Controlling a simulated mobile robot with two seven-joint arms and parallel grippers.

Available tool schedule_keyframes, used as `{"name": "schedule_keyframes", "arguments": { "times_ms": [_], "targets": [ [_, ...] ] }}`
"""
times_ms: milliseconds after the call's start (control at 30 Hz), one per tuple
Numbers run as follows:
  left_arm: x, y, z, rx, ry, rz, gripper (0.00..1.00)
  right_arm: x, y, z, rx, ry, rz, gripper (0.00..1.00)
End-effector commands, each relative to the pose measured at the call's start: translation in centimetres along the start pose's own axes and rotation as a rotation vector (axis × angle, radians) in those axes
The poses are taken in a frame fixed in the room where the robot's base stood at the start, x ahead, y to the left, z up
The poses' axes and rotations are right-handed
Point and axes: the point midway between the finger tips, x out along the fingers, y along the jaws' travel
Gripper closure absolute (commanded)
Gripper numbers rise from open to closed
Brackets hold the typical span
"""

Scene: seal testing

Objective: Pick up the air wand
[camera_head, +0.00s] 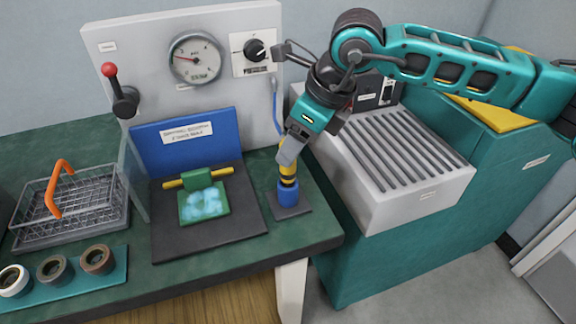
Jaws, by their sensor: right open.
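The air wand (288,170) stands upright at the right end of the green bench, its yellow and black body above a blue holder (288,192) on a small dark plate. A thin blue hose (275,105) hangs from the panel behind toward it. My right gripper (287,157) points down at the wand's upper part and hides its top. The gripper is open; whether its fingers are around the wand or just in front of it, I cannot tell. My left gripper is not in view.
A grey panel with a gauge (195,57), knob and red-tipped lever (121,95) stands behind. A blue-backed fixture (187,143) is left of the wand. A wire basket (72,205) and several rings lie further left. A slatted grey unit (405,160) stands right.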

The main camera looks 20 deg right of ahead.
Motion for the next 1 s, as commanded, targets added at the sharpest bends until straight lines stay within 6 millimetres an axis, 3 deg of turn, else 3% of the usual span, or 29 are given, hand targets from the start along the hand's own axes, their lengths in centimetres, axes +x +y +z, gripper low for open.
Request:
{"name": "schedule_keyframes", "arguments": {
  "times_ms": [400,700,1000],
  "targets": [
    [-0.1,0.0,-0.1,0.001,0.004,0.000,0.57,5.0,-0.5,-0.1,-0.001,0.002,0.003,0.38],
    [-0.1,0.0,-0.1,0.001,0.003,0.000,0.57,5.4,-0.5,-0.1,0.000,0.000,0.002,0.38],
    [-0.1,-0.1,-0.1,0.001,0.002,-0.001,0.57,5.4,-0.5,-0.1,0.000,0.000,0.002,0.67]
  ]
}}
